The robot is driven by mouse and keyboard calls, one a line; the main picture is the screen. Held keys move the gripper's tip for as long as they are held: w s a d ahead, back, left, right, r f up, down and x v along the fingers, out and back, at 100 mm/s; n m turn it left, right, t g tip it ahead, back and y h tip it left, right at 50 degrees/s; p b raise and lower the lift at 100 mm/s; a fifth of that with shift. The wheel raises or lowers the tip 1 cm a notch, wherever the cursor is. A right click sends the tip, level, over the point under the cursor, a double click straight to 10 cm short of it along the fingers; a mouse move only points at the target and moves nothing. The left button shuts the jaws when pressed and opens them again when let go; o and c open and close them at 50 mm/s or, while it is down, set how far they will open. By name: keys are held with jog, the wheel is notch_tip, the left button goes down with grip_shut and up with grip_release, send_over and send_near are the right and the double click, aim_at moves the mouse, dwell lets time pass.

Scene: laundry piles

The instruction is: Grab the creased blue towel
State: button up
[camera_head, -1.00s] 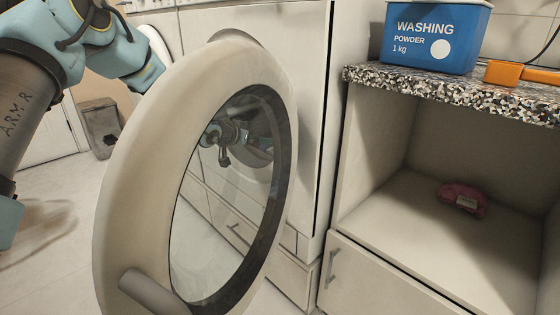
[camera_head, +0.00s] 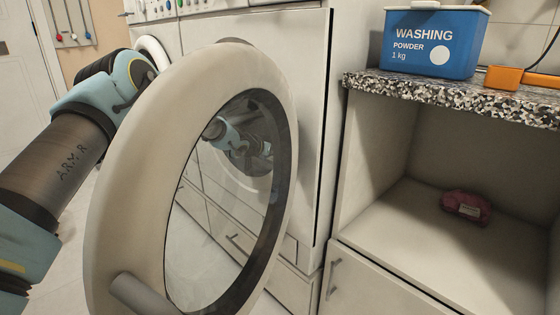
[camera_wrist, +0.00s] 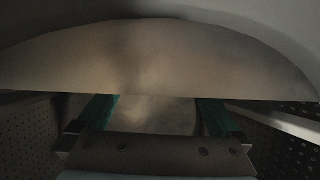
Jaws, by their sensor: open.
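No blue towel shows in either view. My gripper (camera_wrist: 157,108) shows in the wrist view with its two teal fingers spread apart and nothing seen between them. It faces a smooth, dim greyish-beige surface (camera_wrist: 165,60), with perforated dark walls (camera_wrist: 25,135) at both sides, like the inside of a drum. In the head view my arm reaches behind the open round washer door (camera_head: 130,165), and part of it shows through the door glass. The gripper itself is hidden there.
The open door stands close in front, beside my arm. To the right are a cabinet (camera_head: 385,260) with a dark red packet (camera_head: 466,207) in its open compartment, and a speckled counter (camera_head: 450,92) holding a blue washing powder box (camera_head: 432,42) and an orange object (camera_head: 505,76).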

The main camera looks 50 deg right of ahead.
jog(key=c, duration=1.3)
